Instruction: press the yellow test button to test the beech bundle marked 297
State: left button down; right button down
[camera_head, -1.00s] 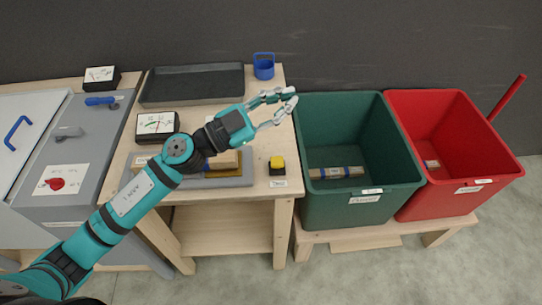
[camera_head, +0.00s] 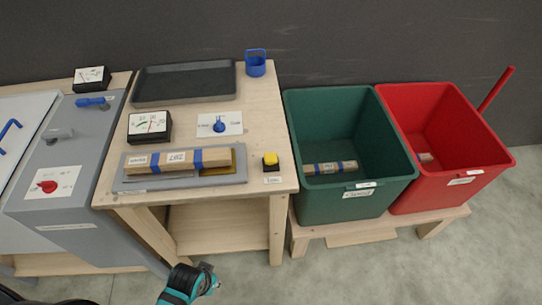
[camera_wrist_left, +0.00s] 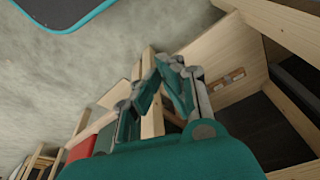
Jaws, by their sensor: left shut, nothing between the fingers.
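The beech bundle (camera_head: 165,161) with blue bands and a number label, hard to read but seemingly 297, lies on a grey plate (camera_head: 135,184) on the wooden table. The yellow test button (camera_head: 270,159) on its black base stands to the right of the plate, with nothing over it. A gauge (camera_head: 149,126) with a white dial stands behind the bundle. My left arm shows at the bottom edge of the head view, in front of the table. In the left wrist view my left gripper (camera_wrist_left: 171,64) is shut and empty. My right gripper is not in view.
A card with a blue knob (camera_head: 219,124), a black tray (camera_head: 187,103) and a blue holder (camera_head: 255,66) are on the table. A green bin (camera_head: 340,205) and a red bin (camera_head: 455,182), each with wood inside, stand right. A grey cabinet (camera_head: 80,222) stands left.

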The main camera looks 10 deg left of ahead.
pick_arm(q)
jog(key=s+a+f, duration=0.1)
jog(key=s+f, duration=0.8)
jog(key=f, duration=0.2)
jog(key=s+a+f+g, duration=0.1)
jog(key=s+a+f, duration=0.1)
jog(key=s+f, duration=0.7)
notch_tip(320, 180, down, 3)
jog(key=shift+s+a+g, duration=0.2)
jog(key=shift+s+g, duration=0.1)
jog(key=shift+s, duration=0.05)
